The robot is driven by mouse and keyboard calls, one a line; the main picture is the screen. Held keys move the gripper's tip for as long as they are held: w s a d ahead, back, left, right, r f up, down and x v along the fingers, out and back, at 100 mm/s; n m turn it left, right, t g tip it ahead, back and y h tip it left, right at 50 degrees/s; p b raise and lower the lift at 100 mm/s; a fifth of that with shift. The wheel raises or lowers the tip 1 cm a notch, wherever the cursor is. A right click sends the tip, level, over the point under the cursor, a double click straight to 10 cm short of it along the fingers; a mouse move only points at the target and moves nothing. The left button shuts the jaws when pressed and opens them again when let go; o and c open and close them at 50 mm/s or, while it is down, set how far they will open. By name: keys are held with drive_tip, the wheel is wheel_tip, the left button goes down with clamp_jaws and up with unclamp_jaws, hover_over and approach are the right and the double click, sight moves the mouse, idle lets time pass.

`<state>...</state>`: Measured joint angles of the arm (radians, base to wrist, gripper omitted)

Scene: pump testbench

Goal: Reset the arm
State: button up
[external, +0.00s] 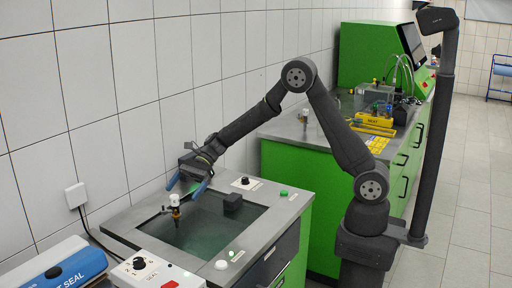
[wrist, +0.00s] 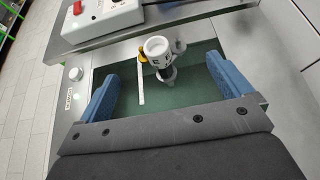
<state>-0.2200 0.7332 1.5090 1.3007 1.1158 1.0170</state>
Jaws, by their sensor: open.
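My gripper (external: 187,184) is open, with its two blue fingers spread apart above the left part of the recessed tank (external: 200,230) in the steel bench. It also shows in the wrist view (wrist: 168,90), with nothing between the fingers. A small fitting with a white cap and a brass-coloured body (external: 175,210) stands at the tank, just below and left of the fingers. In the wrist view the fitting (wrist: 158,50) stands ahead of the fingertips, roughly midway between them. I see no contact between the fingers and the fitting.
A control box (external: 140,268) and a blue sealing machine (external: 60,268) stand at the front left. A tiled wall runs close behind the bench. A second bench with yellow items (external: 375,122) is behind.

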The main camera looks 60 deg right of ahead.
sight(172, 198)
drive_tip(key=x, duration=0.7)
drive_tip(key=shift+a, duration=0.25)
drive_tip(key=shift+r, duration=1.75)
drive_tip(key=shift+d+f, duration=0.1)
